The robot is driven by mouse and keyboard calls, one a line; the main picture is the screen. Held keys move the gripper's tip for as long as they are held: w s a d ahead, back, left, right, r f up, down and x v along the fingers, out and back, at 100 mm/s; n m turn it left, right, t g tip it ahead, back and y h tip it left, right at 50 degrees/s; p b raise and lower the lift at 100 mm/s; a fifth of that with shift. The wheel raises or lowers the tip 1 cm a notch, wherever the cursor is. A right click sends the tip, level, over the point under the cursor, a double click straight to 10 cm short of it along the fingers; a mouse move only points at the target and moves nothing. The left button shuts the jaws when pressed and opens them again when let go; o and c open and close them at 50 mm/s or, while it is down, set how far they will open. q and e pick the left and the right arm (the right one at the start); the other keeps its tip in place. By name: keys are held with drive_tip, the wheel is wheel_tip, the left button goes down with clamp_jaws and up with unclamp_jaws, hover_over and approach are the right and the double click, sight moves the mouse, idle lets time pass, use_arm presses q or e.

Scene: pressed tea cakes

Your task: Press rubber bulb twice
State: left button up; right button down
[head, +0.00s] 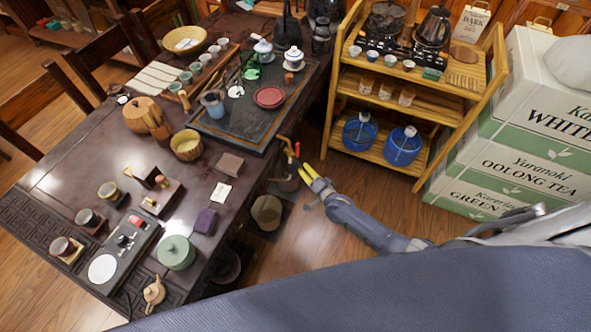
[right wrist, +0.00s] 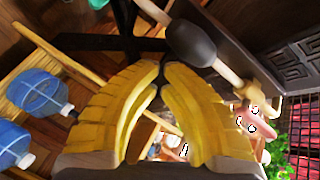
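A dark, rounded bulb (right wrist: 192,43) shows in the right wrist view, with pale wooden-looking rods at both ends. I take it for the rubber bulb. It is just beyond and to the right of my right gripper's tips, not between the fingers. My right gripper (right wrist: 161,82) has two yellow ridged fingers whose tips almost meet, with nothing seen held. In the head view my right gripper (head: 306,168) is at the right edge of the dark table (head: 120,130), beside small red and orange parts. I cannot clearly make out the bulb there. My left gripper is in neither view.
A wooden shelf rack (head: 437,117) with kettles and blue water jugs (head: 403,146) stands right of the table, near my right arm. Tea boxes (head: 510,165) are stacked at the far right. A tea tray (head: 245,120) and several tea wares crowd the table. Floor between table and rack is clear.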

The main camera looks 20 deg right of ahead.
drive_tip(key=shift+w+a, duration=0.6)
drive_tip(key=shift+a, duration=0.2)
idle(1.5)
drive_tip(key=shift+s+d, duration=0.1)
drive_tip(key=shift+d, duration=0.05)
drive_tip(key=shift+s+d, duration=0.6)
drive_tip(key=shift+d, duration=0.2)
drive_tip(key=shift+s+d, duration=0.1)
drive_tip(key=shift+s+d, duration=1.55)
drive_tip(key=shift+d, duration=0.25)
idle(1.0)
drive_tip(key=s+d, duration=0.2)
drive_tip(key=d, duration=0.1)
drive_tip(key=shift+s, duration=0.2)
drive_tip(key=shift+a, duration=0.1)
